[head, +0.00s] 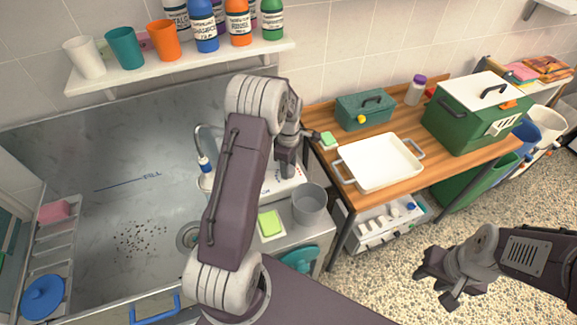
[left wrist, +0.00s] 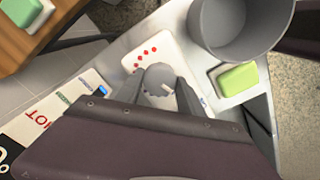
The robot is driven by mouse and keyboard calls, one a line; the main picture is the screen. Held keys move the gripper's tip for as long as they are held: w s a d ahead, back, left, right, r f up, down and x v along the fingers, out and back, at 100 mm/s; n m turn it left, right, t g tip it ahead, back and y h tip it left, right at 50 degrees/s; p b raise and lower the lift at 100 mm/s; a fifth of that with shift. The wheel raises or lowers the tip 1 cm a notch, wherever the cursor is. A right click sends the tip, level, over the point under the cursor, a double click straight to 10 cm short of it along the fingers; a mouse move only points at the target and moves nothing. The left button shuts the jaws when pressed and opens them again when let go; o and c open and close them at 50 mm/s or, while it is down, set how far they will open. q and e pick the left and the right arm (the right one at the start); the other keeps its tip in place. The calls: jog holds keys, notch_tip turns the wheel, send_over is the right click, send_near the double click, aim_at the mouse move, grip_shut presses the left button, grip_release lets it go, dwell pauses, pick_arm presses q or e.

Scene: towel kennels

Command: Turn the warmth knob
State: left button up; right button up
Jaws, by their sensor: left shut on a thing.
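The warmth knob (left wrist: 158,77) is round and grey with a white pointer mark, on a white panel (left wrist: 148,48) beside an arc of red dots. In the left wrist view my left gripper (left wrist: 159,88) has its two fingers on either side of the knob, shut on it. In the head view my left gripper (head: 286,168) reaches down to the white panel beside the sink; the knob is hidden there behind the gripper. My right gripper (head: 440,286) hangs over the speckled floor at the lower right, fingers apart and empty.
A grey bucket (head: 310,204) and a green sponge (head: 270,223) stand close to the panel. The metal sink (head: 110,205) lies left, with a tap (head: 206,163) near my left arm. A wooden table (head: 403,125) with a white tray (head: 380,162) is to the right.

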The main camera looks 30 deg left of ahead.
pick_arm(q)
jog(key=m, duration=0.4)
jog(key=shift+a+r+p, duration=0.1)
jog(key=shift+r+p, duration=0.05)
jog(key=shift+p, duration=0.25)
jog(key=m, duration=0.4)
jog(key=shift+m+p, duration=0.3)
jog(key=m, duration=0.4)
jog(key=shift+w, duration=0.1)
jog(key=shift+m+p, duration=0.35)
jog(key=shift+m, duration=2.15)
jog(key=o, duration=1.3)
jog(key=shift+o, duration=0.4)
